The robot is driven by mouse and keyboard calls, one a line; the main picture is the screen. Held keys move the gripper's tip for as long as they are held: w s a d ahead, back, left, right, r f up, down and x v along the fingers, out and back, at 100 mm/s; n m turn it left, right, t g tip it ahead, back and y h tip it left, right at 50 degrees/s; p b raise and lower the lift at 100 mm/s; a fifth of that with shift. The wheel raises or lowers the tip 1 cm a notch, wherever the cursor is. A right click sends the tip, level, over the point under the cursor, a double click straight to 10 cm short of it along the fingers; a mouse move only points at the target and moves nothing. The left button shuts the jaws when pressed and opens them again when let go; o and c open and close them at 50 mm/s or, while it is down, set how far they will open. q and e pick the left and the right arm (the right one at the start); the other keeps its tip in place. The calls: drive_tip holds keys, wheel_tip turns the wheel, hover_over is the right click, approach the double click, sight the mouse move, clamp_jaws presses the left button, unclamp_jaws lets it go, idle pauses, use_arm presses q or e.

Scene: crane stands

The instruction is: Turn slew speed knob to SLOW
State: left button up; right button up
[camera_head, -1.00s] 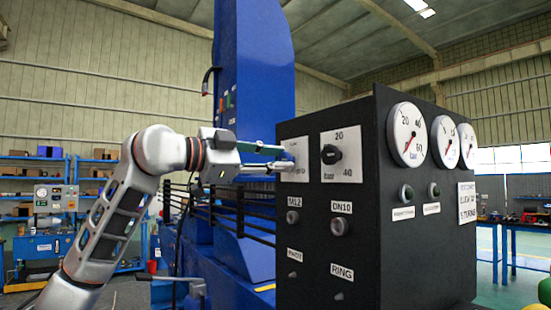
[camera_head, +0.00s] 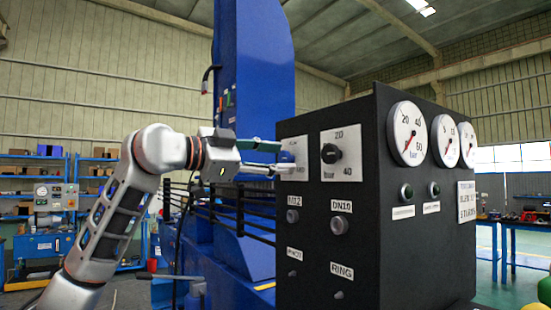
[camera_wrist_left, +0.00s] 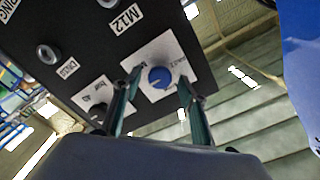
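The black control panel (camera_head: 357,215) stands at the right in the head view. A blue round knob (camera_wrist_left: 160,77) sits on a white square plate (camera_wrist_left: 174,62) in the wrist view. The plate's lettering is too small and blurred to read. My left gripper (camera_wrist_left: 157,88) is open, with one finger on each side of the knob in the picture and gaps to both. In the head view my left gripper (camera_head: 280,157) reaches the panel's left upper plate, and its fingers partly hide the knob there. My right gripper is not in view.
A black knob (camera_head: 331,153) on a plate marked 20, 40 and bar is just right of my left gripper. Buttons labelled M12 and DN10 (camera_head: 340,225) lie below. Several gauges (camera_head: 407,134) are at the right. A blue machine column (camera_head: 254,75) rises behind.

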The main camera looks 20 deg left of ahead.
use_arm(q)
drive_tip(key=v, duration=1.2)
idle(0.3)
